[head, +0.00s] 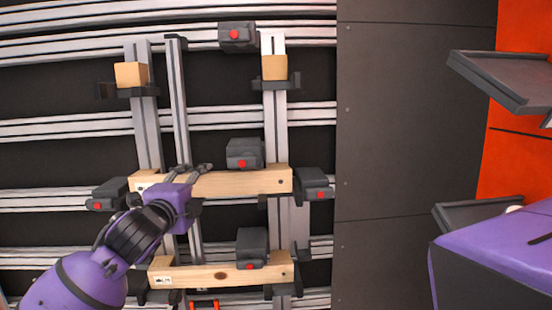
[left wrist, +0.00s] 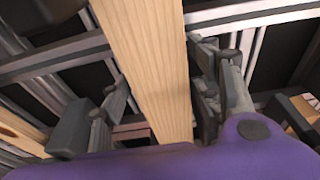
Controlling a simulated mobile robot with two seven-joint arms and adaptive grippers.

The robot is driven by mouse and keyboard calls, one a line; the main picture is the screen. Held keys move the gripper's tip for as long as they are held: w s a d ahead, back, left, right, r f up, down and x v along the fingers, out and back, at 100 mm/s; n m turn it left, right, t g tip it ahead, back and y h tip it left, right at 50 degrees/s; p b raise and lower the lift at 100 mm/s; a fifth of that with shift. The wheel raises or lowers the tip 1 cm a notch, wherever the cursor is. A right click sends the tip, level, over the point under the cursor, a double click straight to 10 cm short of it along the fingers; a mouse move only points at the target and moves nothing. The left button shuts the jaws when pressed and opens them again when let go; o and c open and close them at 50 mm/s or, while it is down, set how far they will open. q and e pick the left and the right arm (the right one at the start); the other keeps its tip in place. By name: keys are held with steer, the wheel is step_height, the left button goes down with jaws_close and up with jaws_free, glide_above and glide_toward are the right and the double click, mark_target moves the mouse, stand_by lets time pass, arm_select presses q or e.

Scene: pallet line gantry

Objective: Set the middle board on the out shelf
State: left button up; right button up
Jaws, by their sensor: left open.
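The middle board (head: 245,182) is a pale wooden plank lying level across two upright metal posts, with dark clamps around it. My left gripper (head: 194,169) is at its left half, with fingers reaching over the wood. In the left wrist view the board (left wrist: 150,60) runs between the two open fingers (left wrist: 162,85), with gaps at its sides. Two dark shelves show at the right, an upper one (head: 512,82) and a lower one (head: 472,214); I cannot tell which is the out shelf. My right gripper is not in view.
A lower board (head: 222,276) with a knot lies below. Two wooden blocks (head: 131,75) (head: 275,67) sit on brackets above. Dark clamps with red buttons (head: 244,153) (head: 313,184) stand close to the middle board. A flat dark panel (head: 415,140) separates the rack and shelves.

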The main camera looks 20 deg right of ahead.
arm_select(q)
jaws_close()
steer(key=shift+r, duration=0.15)
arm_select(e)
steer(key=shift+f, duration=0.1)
arm_select(q)
steer(key=shift+r, duration=0.1)
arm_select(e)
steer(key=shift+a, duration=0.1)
arm_select(q)
steer(key=shift+w+r+p, duration=0.2)
steer(key=shift+r+p, duration=0.2)
steer(key=shift+r, duration=0.3)
steer(key=s+d+v, duration=0.1)
steer(key=d+v, duration=0.1)
steer(key=v, duration=0.8)
steer(key=shift+s+a+r, duration=0.2)
steer(key=shift+s, duration=0.15)
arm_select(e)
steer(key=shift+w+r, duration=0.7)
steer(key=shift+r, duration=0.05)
